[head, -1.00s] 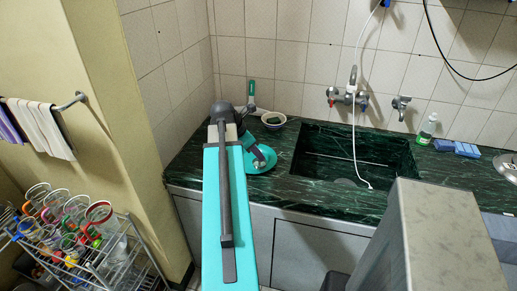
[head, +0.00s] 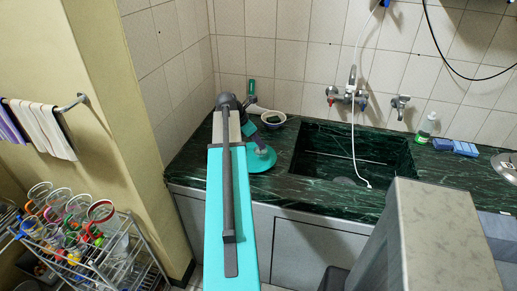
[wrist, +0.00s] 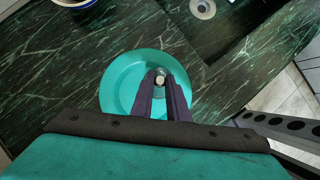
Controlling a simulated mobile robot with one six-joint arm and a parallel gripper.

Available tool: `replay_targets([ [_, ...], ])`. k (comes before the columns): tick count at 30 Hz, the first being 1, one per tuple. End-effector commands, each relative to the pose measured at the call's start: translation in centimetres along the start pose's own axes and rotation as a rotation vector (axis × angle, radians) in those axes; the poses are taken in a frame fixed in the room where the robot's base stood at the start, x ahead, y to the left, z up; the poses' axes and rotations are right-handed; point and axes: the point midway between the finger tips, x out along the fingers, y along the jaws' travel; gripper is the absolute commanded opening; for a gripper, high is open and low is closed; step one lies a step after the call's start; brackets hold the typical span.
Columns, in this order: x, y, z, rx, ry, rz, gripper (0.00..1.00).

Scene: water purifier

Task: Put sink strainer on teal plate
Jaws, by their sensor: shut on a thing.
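The teal plate (head: 262,164) lies on the green marble counter left of the sink; it also shows in the wrist view (wrist: 120,85). My gripper (wrist: 161,80) points down over the plate, its dark fingers shut on the sink strainer (wrist: 160,77). Only a small pale, round part of the strainer shows between the fingertips. The fingers hide the rest, and I cannot tell whether it touches the plate. In the head view my arm partly covers the plate's left side.
The sink (head: 350,155) is to the right, with a hanging white hose. A green bottle (head: 428,127) and blue sponges (head: 455,147) are farther right. The wall bounds the counter's back.

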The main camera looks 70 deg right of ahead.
Motion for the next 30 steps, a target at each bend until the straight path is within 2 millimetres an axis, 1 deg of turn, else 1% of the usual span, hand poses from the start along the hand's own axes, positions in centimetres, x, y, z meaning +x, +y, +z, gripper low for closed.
replay_targets([
  [8, 0.4, 0.0, -0.3, -0.001, 0.0, -0.001, 0.0],
  [18, 2.7, 0.0, -1.6, -0.001, 0.001, -0.001, 0.0],
  [30, 3.0, 0.0, -1.8, -0.001, 0.0, 0.0, 0.0],
])
